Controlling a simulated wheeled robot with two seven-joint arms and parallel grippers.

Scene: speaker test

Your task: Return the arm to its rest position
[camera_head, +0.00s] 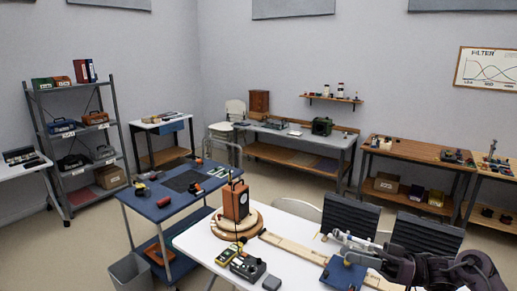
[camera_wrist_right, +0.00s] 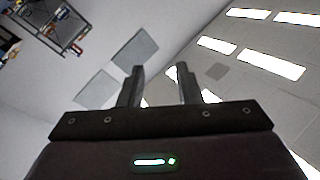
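My right arm comes in from the lower right of the head view, dark and bent, over the right part of the white table (camera_head: 205,248). My right gripper (camera_wrist_right: 160,72) shows clearly in the right wrist view. Its two fingers are apart, with nothing between them, and they point up towards the wall and the ceiling lights. In the head view the gripper end is small and hard to make out. My left arm and left gripper are not in view.
A wooden speaker box (camera_head: 236,201) stands on a round wooden base (camera_head: 222,230) on the white table. Handheld meters (camera_head: 247,267) lie in front. A blue block (camera_head: 343,274) and dark ribbed panels (camera_head: 348,216) are near my right arm. A blue cart (camera_head: 160,211) stands left.

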